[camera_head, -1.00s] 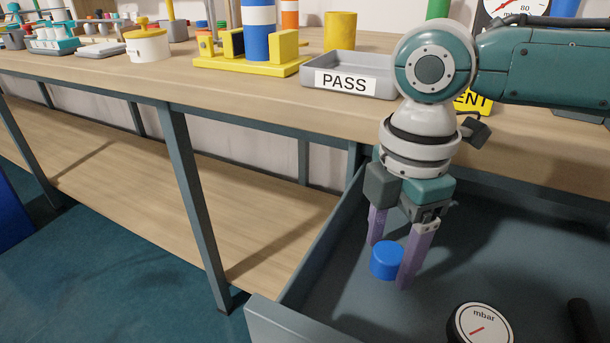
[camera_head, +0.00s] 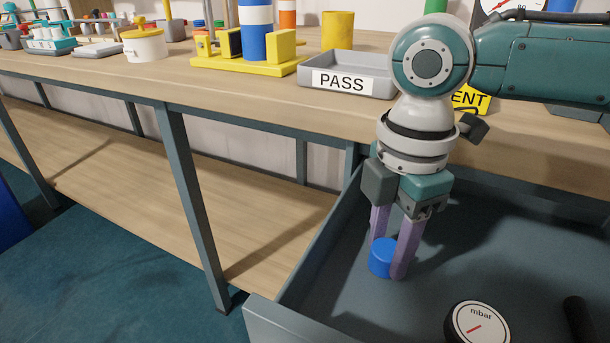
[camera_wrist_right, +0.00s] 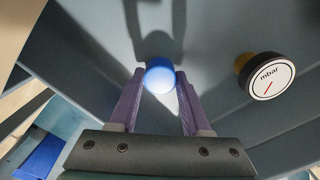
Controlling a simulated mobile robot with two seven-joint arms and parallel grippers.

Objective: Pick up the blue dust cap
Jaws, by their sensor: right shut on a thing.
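The blue dust cap (camera_head: 382,257) is a short blue cylinder low in the grey drawer (camera_head: 515,235). My right gripper (camera_head: 390,258) points down into the drawer with its purple fingers shut on the cap, one on each side. In the right wrist view the cap (camera_wrist_right: 160,76) sits between the two fingertips (camera_wrist_right: 160,84), its face brightly lit. I cannot tell whether the cap touches the drawer floor. My left gripper is not in view.
A round mbar gauge (camera_head: 478,326) lies in the drawer right of the cap, with a dark rod (camera_head: 578,320) beyond it. The drawer's left wall (camera_head: 318,262) is close to the gripper. A grey PASS tray (camera_head: 345,73) stands on the workbench behind.

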